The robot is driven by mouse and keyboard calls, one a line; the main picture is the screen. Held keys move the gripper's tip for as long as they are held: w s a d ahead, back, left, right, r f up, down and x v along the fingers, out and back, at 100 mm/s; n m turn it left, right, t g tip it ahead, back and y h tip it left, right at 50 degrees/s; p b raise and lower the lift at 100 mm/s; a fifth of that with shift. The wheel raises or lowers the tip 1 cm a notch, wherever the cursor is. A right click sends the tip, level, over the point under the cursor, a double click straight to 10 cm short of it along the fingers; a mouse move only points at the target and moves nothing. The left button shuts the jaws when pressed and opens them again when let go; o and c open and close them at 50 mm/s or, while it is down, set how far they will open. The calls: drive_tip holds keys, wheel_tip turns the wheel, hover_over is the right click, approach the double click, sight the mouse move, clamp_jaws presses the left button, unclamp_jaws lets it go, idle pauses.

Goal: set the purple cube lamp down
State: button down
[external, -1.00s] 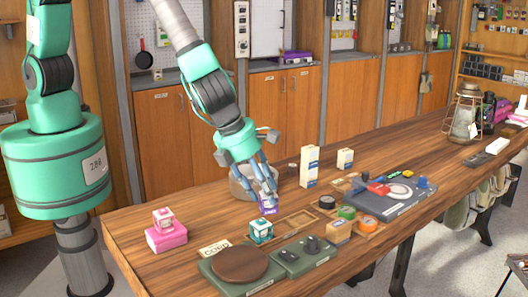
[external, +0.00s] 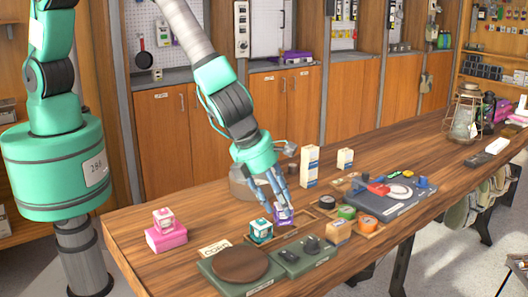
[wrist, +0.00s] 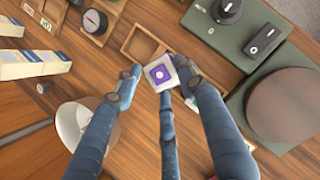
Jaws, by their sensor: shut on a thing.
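The purple cube lamp (external: 284,214) is a small cube with white edges and purple faces. In the wrist view the lamp (wrist: 159,73) shows a purple face with a white round mark, held between my blue-grey fingertips. My gripper (external: 279,206) points down and is shut on it; it also shows in the wrist view (wrist: 158,80). The lamp is low over the wooden counter, next to an empty wooden tray (wrist: 134,55). I cannot tell whether its underside touches the wood. A teal cube lamp (external: 261,230) stands close by on its left.
A green panel with black knobs (external: 304,257) and a round brown board (external: 240,264) are in front. A pink-and-white cube lamp (external: 164,219) sits on a pink box (external: 166,238) at left.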

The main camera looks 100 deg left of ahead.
drive_tip(key=shift+f, duration=0.7)
drive_tip(key=c, duration=1)
unclamp_jaws()
drive_tip(key=shift+c, duration=0.2)
drive_tip(key=p+v, duration=0.2)
drive_tip(key=v, duration=1)
